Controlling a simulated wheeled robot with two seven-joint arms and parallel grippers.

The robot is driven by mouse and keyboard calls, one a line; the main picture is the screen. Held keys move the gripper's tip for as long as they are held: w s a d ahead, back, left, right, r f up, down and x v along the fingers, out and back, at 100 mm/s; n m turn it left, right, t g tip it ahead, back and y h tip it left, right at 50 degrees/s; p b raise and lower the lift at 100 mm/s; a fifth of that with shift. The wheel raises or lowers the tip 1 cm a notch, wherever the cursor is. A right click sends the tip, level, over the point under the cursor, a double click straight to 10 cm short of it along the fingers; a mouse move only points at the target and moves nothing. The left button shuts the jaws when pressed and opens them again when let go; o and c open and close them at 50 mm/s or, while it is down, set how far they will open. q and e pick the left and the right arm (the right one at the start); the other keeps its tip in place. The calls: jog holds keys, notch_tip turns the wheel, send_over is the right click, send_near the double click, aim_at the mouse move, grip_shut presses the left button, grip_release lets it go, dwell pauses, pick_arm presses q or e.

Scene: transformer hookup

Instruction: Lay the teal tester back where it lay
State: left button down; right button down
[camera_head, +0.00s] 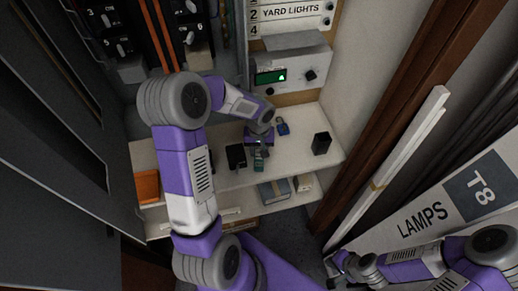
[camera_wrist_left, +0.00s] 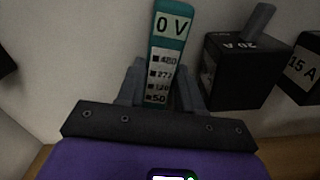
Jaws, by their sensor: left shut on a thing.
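The teal tester (camera_wrist_left: 165,55) has a white face with a "0 V" readout and a column of voltage marks. It stands between the two fingers of my left gripper (camera_wrist_left: 161,88), which is shut on it. In the head view the tester (camera_head: 259,162) shows small and dark just below my left gripper (camera_head: 260,143), over the white shelf (camera_head: 220,181). I cannot tell whether it touches the shelf. My right gripper (camera_head: 341,267) is low at the right, away from the shelf; its fingers are too small to read.
A black "20 A" block (camera_wrist_left: 235,75) stands close beside the tester, with a "15 A" block (camera_wrist_left: 304,70) beyond. An orange box (camera_head: 147,186) is at the left.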

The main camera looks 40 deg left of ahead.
pick_arm(q)
jog(key=shift+f, duration=0.1)
jog(key=c, duration=0.7)
grip_release()
jog(key=shift+o, duration=0.2)
notch_tip(320, 180, up, 8)
jog(key=shift+f+p, duration=0.2)
jog(key=shift+p, duration=1)
jog(key=s+d+f+m+h+p, duration=0.1)
jog(key=d+f+h+p, duration=0.15)
jog(key=d, duration=0.45)
jog(key=s+d+f+m+h+p, duration=0.1)
jog(key=s+d+f+m, duration=0.1)
jog(key=d+f, duration=0.35)
jog(key=s+d+f+b, duration=0.1)
jog(key=s+d+f, duration=0.3)
jog(key=f, duration=0.3)
jog(key=s+d+f+m+b, duration=0.1)
jog(key=s+d+f+b, duration=0.1)
jog(key=s+d+f, duration=0.2)
notch_tip(320, 180, down, 4)
jog(key=s, duration=0.2)
jog(key=shift+s+r+t+h, duration=0.2)
jog(key=shift+s+t+h, duration=0.1)
jog(key=shift+h, duration=0.05)
